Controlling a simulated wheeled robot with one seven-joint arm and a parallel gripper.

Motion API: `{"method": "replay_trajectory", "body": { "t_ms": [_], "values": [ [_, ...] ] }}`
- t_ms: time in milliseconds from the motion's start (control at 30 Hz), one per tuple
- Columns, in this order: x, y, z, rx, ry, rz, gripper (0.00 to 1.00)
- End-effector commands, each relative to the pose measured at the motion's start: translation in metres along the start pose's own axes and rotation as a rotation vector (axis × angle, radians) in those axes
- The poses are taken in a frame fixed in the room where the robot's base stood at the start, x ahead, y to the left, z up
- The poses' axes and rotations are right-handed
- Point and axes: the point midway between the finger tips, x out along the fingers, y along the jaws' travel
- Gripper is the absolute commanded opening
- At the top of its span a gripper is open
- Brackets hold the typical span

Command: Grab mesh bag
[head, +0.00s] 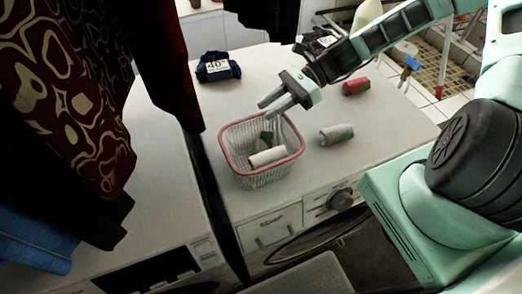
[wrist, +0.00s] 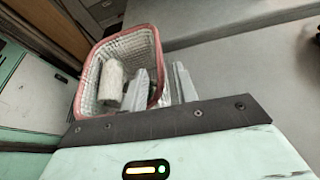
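A mesh basket-like bag (head: 238,175) with a pale wall and a pink rim stands open on the white machine top. It also shows in the wrist view (wrist: 90,90). A whitish roll (head: 268,157) and a dark green item (head: 266,137) are inside it. My gripper (head: 266,109) is open at the bag's far rim, pointing down. In the wrist view, one finger of my gripper (wrist: 163,78) overlaps the bag's opening and the other is outside the rim, with rim showing between them. Whether either finger touches the rim is unclear.
A grey-green roll (head: 336,134) and a red roll (head: 356,87) lie right of the bag. A dark blue bundle (head: 217,68) with a "40" label lies at the back left. Patterned dark clothes (head: 75,75) hang at the left. The top's front edge is close to the bag.

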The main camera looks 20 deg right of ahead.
Motion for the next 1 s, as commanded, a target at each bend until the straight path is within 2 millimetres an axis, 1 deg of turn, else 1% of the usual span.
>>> {"method": "replay_trajectory", "body": {
  "t_ms": [33, 233, 333, 533, 567, 600, 633, 667, 1000],
  "values": [
    [0.006, 0.002, 0.004, 0.002, -0.004, 0.004, 0.29],
    [0.027, 0.002, 0.001, 0.001, -0.001, 0.003, 0.29],
    [0.031, 0.002, 0.000, 0.000, -0.001, 0.002, 0.29],
    [0.031, 0.002, -0.001, 0.000, 0.001, 0.001, 0.29],
    [0.031, 0.002, -0.001, 0.000, 0.001, 0.001, 0.24],
    [0.031, 0.002, -0.001, 0.000, 0.001, 0.001, 0.12],
    [0.031, 0.002, -0.001, 0.000, 0.001, 0.001, 0.04],
    [0.031, 0.002, -0.001, 0.000, 0.001, 0.001, 0.00],
    [0.031, 0.002, -0.001, 0.000, 0.000, 0.002, 0.00]
  ]
}}
